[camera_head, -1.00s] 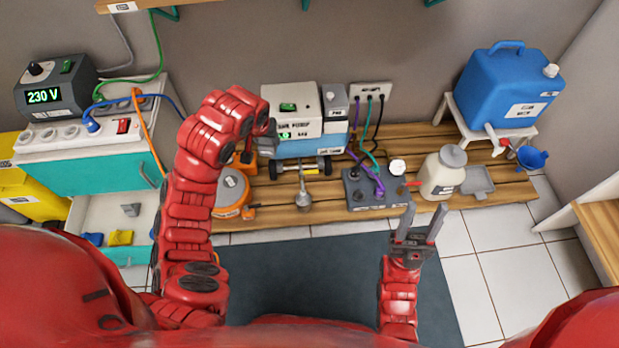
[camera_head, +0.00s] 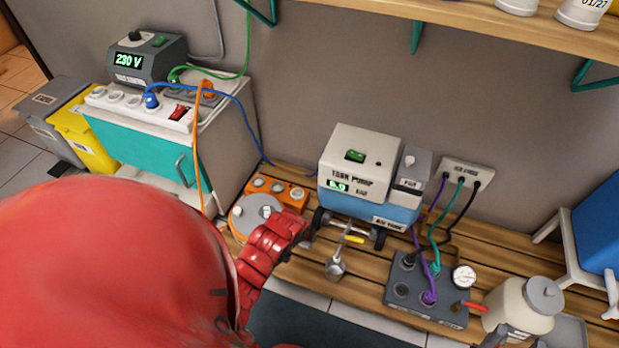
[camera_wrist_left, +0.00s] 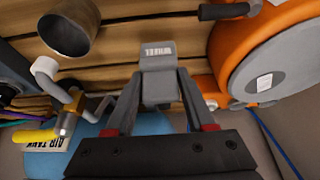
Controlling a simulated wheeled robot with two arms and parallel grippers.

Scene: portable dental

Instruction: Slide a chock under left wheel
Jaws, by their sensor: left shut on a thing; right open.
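The tank pump (camera_head: 362,165), a white box on a blue tank, stands on the slatted wooden platform. Its left wheel (camera_head: 319,218) is dark and partly hidden by my left arm's end. In the left wrist view my left gripper (camera_wrist_left: 157,90) is shut on a grey chock (camera_wrist_left: 158,58) lettered "WHEEL". The chock is over the boards, close to the blue tank (camera_wrist_left: 150,123); I cannot tell whether it touches the wheel. In the head view the chock is hidden. My right gripper (camera_head: 496,336) is open, only partly showing at the lower edge.
An orange reel (camera_head: 256,214) stands left of the pump, near the left gripper. The teal cabinet (camera_head: 140,150) stands left.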

